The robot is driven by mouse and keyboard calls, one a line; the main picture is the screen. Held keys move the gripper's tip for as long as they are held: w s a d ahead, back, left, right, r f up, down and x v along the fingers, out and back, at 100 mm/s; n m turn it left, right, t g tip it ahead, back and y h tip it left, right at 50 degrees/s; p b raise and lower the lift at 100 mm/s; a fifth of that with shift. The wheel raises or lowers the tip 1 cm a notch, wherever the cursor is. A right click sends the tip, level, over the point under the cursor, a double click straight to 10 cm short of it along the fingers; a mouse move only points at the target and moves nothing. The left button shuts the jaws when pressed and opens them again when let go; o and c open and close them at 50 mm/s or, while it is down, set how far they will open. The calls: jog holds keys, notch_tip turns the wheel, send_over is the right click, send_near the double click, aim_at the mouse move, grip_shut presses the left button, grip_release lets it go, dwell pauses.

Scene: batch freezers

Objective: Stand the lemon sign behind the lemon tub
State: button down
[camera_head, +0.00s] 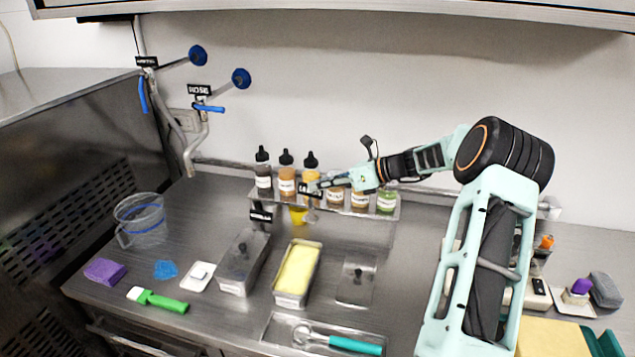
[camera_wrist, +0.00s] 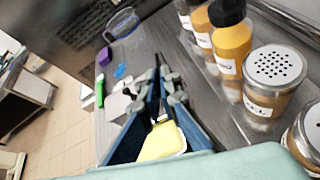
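The lemon tub (camera_head: 297,272) is an open metal pan of pale yellow contents at the middle of the steel counter. It also shows in the wrist view (camera_wrist: 160,143), below and between my fingers. My gripper (camera_head: 316,187) is above the counter behind the tub, close to the bottle rack. Its fingers look closed on a small black sign (camera_head: 309,194) with white lettering, taken as the lemon sign; the lettering is too small to read surely. The sign is in the air, apart from the tub. In the wrist view my fingertips (camera_wrist: 160,72) come together, and the sign is mostly hidden.
A rack (camera_head: 330,205) of bottles and shakers stands close behind. A lidded tub (camera_head: 243,262) with another black sign (camera_head: 261,213) behind it is to the left. A teal-handled scoop (camera_head: 350,344) lies in front.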

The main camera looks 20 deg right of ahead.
aim_at(318, 218)
notch_tip(318, 218, down, 8)
jog(key=b, duration=0.5)
jog(key=shift+r, duration=0.15)
jog(key=shift+f+b, duration=0.95)
jog(key=shift+f, duration=1.15)
jog(key=c, duration=2.1)
grip_release()
jog(key=shift+o, duration=0.3)
jog(key=o, duration=0.5)
